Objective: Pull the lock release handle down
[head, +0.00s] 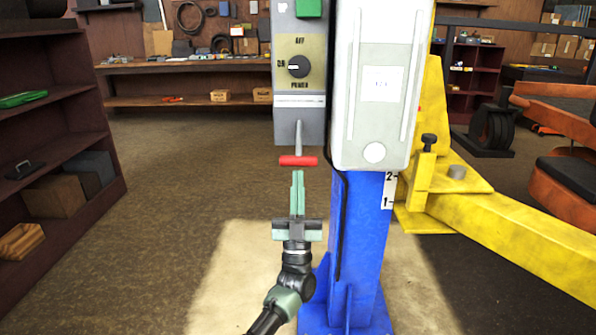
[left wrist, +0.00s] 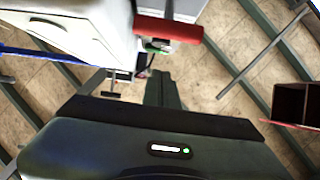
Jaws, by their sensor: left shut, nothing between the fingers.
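The lock release handle (head: 298,161) is a red crossbar on a grey stem under the grey control box (head: 299,60). In the left wrist view the red handle (left wrist: 169,29) shows near the top, beyond the fingers. My left gripper (head: 297,173) points up with its fingers closed together and empty. In the head view its fingertips are just below the red bar; I cannot tell whether they touch it. The left gripper's fingers (left wrist: 162,80) also show in the left wrist view, apart from the bar in the picture. My right gripper is not in view.
A blue lift post (head: 362,240) with a white cover (head: 375,80) stands just right of the handle. A yellow lift arm (head: 500,230) extends to the right. A dark shelf (head: 55,110) stands at left. The floor left of the post is clear.

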